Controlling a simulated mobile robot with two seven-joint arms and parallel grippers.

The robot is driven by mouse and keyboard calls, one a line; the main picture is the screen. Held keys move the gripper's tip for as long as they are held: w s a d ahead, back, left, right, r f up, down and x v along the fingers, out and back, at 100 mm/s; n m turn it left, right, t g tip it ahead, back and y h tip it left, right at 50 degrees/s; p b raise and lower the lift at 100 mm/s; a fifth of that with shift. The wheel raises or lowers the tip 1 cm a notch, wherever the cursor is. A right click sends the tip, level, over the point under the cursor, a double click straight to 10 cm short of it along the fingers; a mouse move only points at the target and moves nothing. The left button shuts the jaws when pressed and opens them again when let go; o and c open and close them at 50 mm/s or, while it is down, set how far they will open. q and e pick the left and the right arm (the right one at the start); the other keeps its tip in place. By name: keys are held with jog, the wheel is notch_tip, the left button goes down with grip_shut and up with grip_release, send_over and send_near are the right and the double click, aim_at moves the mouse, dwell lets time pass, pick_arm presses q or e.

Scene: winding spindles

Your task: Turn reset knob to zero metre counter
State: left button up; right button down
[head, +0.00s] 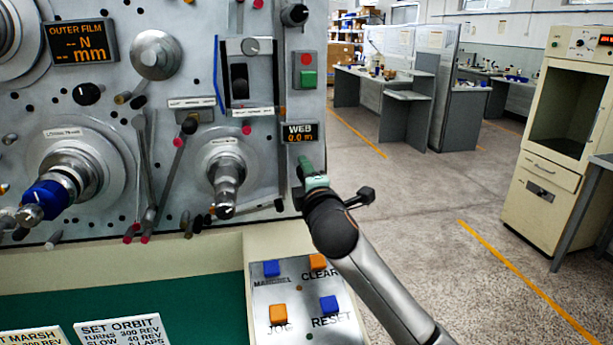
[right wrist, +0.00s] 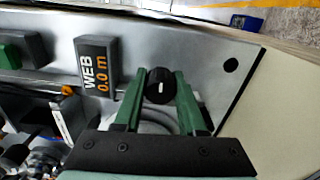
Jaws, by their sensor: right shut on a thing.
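The metre counter (head: 300,132) is a small dark display marked WEB on the right edge of the grey machine panel, and it reads 0.0 m. It also shows in the right wrist view (right wrist: 97,70), turned on its side, with the same reading. The reset knob (right wrist: 160,88) is a small round black knob with a white mark, beside the counter. My right gripper (right wrist: 160,78) has its green fingers on either side of the knob and is shut on it. In the head view my right gripper (head: 306,168) hides the knob. My left gripper is not in view.
A green and red switch box (head: 306,70) sits above the counter. Spindles (head: 226,175) stick out from the panel to the left.

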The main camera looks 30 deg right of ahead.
jog(key=n+p, duration=0.5)
jog(key=p, duration=0.1)
jog(key=shift+r, duration=0.2)
jog(key=n, duration=0.4)
jog(key=shift+f, duration=0.25)
jog(key=n, duration=0.5)
jog(key=shift+r, duration=0.1)
jog(key=n, duration=0.3)
jog(key=shift+n, duration=0.3)
jog(key=c, duration=0.5)
grip_release()
jog(key=v, duration=0.7)
jog(key=shift+s, duration=0.15)
